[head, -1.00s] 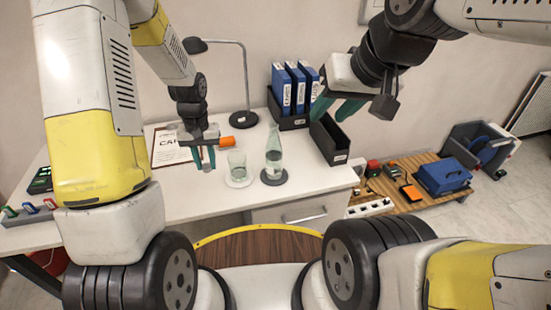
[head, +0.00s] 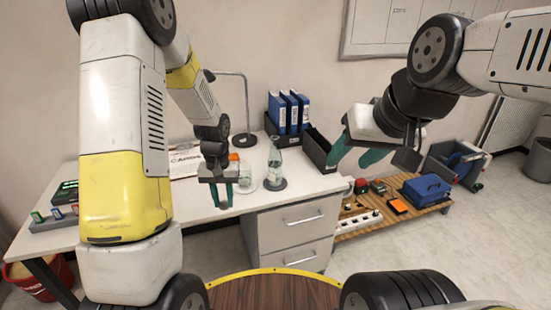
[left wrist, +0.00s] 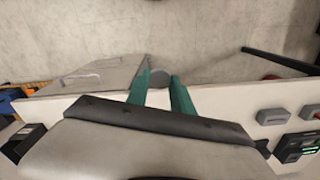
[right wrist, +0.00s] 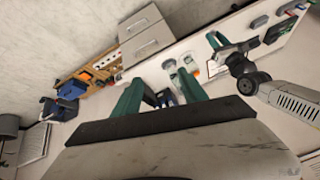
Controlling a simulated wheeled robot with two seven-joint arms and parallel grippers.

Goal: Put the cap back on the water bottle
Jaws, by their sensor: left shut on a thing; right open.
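The clear water bottle (head: 275,168) stands upright on a dark round coaster (head: 276,184) near the desk's front right. My left gripper (head: 222,203) is left of the bottle and nearer to me, pointing down by the desk's front edge. It is shut on a small grey round piece, which looks like the cap (left wrist: 158,80); the fingers partly hide it. My right gripper (head: 354,158) is open and empty, in the air right of the bottle. Its open fingers show in the right wrist view (right wrist: 158,82).
A drinking glass (head: 246,178) stands left of the bottle. Behind are a lamp (head: 246,139), blue binders (head: 289,112) and a black box (head: 317,150). An orange-ended item (head: 234,157) is behind my left gripper. A low wooden platform (head: 432,206) with tools stands at right.

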